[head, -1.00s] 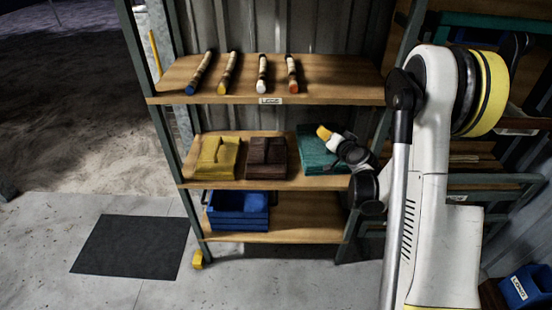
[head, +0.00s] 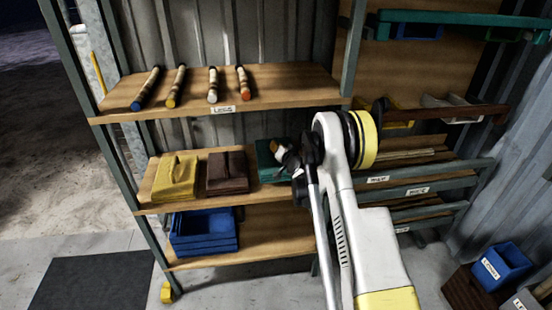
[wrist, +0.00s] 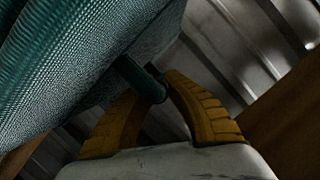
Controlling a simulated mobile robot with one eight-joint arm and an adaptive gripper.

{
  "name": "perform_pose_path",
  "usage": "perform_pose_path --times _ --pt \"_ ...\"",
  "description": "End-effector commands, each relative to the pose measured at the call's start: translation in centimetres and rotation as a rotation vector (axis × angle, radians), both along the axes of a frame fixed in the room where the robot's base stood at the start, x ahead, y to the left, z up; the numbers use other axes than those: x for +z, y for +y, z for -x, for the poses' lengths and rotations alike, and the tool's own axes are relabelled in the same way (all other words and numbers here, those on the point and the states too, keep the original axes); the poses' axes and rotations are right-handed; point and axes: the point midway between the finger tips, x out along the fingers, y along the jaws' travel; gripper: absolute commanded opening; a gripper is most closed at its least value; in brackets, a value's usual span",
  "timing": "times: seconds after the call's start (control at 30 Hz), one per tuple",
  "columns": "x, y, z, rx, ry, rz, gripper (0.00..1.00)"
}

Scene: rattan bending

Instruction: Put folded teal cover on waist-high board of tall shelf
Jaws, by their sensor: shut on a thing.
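The folded teal cover (head: 266,168) is at the right end of the middle board (head: 225,201) of the tall shelf, beside the brown folded cover (head: 227,172). My gripper (head: 284,154) is at the teal cover, and my arm hides its right part. In the wrist view the teal cover (wrist: 80,65) fills the upper left. My gripper's yellow fingers (wrist: 155,88) are shut on its dark green handle (wrist: 138,78). I cannot tell whether the cover's underside touches the board.
A yellow folded cover (head: 175,180) lies left of the brown one. Several rods lie on the board above (head: 270,88), and a blue crate (head: 204,233) stands on the board below. A shelf post (head: 352,50) and a second rack (head: 430,185) are to the right.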

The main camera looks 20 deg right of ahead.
Motion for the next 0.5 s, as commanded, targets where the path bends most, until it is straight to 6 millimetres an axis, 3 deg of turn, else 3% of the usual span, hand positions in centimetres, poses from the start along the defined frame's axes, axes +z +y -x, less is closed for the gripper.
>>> perform_pose_path --times 0.3,0.5 --pt "-4.1 0.0 -0.1 -0.001 -0.001 0.000 0.00" --pt "-3.9 0.0 -0.1 0.000 0.000 -0.001 0.00"
